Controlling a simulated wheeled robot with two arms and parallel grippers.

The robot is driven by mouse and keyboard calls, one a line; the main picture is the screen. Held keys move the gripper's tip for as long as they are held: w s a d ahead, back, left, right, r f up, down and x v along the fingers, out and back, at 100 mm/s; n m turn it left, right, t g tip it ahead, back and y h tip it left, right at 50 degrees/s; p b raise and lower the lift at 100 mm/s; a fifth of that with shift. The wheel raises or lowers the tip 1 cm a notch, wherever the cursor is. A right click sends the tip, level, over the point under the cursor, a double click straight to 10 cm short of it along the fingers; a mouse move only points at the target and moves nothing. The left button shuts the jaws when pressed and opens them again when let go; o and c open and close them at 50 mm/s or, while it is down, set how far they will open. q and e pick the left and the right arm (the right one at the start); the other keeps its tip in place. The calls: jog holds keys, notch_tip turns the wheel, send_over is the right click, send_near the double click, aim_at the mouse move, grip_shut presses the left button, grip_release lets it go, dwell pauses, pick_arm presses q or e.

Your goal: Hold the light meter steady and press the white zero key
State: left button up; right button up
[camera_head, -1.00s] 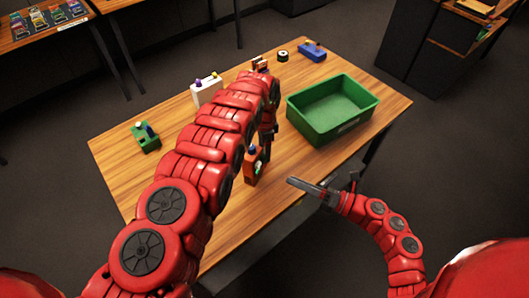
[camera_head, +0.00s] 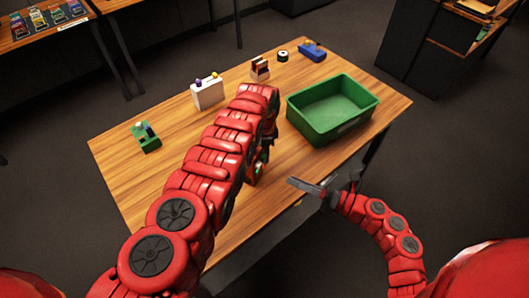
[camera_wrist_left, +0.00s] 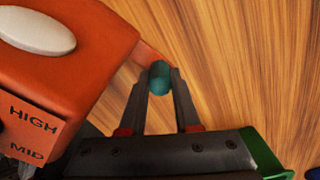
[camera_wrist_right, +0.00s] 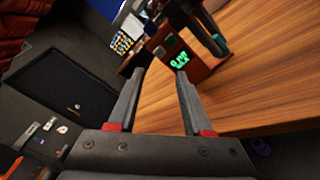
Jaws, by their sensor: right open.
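The orange-red light meter (camera_head: 253,178) stands near the table's front edge, mostly hidden by my left arm in the head view. In the right wrist view the light meter (camera_wrist_right: 196,66) shows a lit green display. In the left wrist view its body (camera_wrist_left: 85,45) carries a white oval key (camera_wrist_left: 37,28) and the words HIGH and MID. My left gripper (camera_wrist_left: 165,76) is beside it, with a rounded teal piece (camera_wrist_left: 158,80) at its fingertips; whether they grip it is unclear. My right gripper (camera_head: 290,181) is open and empty, apart from the meter; its fingers (camera_wrist_right: 161,72) show too.
A green bin (camera_head: 318,128) stands at the right of the wooden table (camera_head: 115,165). A green device (camera_head: 148,143), a white box (camera_head: 208,95), a brown-red item (camera_head: 260,68), a black round item (camera_head: 282,56) and a blue device (camera_head: 312,52) stand further back.

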pick_arm(q)
grip_shut()
pick_arm(e)
grip_shut()
dwell(1.4)
